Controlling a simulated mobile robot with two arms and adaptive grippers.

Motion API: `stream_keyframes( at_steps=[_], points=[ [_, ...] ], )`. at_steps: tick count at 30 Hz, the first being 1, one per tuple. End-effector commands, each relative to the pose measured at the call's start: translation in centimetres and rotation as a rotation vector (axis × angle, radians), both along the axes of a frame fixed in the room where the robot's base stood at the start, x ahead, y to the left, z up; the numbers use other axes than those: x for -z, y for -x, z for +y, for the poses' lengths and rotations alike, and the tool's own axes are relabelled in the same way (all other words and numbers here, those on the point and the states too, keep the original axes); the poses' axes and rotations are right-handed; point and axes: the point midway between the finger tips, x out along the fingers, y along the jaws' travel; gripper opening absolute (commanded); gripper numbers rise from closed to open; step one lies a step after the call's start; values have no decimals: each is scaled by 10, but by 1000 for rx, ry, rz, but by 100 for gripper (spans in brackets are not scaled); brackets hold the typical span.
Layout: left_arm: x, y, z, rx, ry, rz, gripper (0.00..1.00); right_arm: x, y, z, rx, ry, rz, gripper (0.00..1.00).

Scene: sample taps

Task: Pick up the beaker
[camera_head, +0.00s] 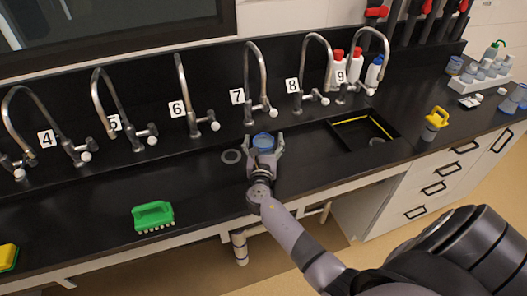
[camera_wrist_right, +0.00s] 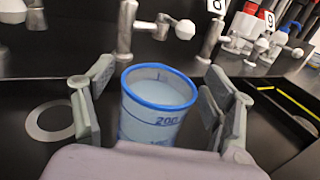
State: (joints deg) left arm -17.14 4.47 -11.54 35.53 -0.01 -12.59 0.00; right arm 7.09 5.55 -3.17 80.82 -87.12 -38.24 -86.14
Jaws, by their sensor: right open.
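The beaker (camera_head: 263,141) is a small clear cup with a blue rim, standing on the black counter in front of tap 7. In the right wrist view the beaker (camera_wrist_right: 158,105) is upright between the fingers, with a "200" mark on its side. My right gripper (camera_head: 265,148) is open around the beaker, one finger on each side. The beaker's lower part is hidden by my gripper. My left gripper does not show.
A row of numbered taps (camera_head: 250,80) stands behind the beaker. A grey ring (camera_head: 231,156) lies to its left and a sink with a yellow edge (camera_head: 362,120) is to its right. A green brush (camera_head: 153,216) lies at the front left. Bottles (camera_head: 373,73) stand at the back.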

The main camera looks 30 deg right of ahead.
Motion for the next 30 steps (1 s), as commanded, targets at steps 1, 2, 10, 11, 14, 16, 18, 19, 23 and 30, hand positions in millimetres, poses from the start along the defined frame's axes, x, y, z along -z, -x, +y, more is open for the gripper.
stream_keyframes(
  at_steps=[1, 2, 10, 11, 14, 16, 18, 19, 23, 30],
  points=[
    [0, 1, 0, 0, 0, 1, 37, 0, 0, 0, 0, 0, 0, 77],
    [0, 1, 0, 0, 0, 2, 37, 0, 0, 0, 0, 0, 0, 76],
    [0, 2, 0, 0, -1, 3, 37, 0, 0, 0, 0, 1, 1, 58],
    [0, 2, 0, 0, -1, 3, 37, 0, 0, 0, 0, 1, 1, 56],
    [0, 2, 1, 0, -1, 3, 37, 0, 0, 0, 0, 1, 1, 49],
    [0, 2, 1, 0, -1, 3, 37, 0, 0, 0, 0, 1, 1, 44],
    [0, 2, 1, 0, -1, 3, 37, 0, 0, 0, 0, 1, 1, 40],
    [0, 2, 1, 0, -2, 3, 37, 0, 0, 0, 0, 1, 1, 38],
    [0, 2, 1, -1, -2, 3, 37, 0, 0, 0, 0, 1, 1, 29],
    [0, 1, 2, -1, -2, 3, 37, -1, 0, 0, 0, 1, -2, 17]
  ],
)
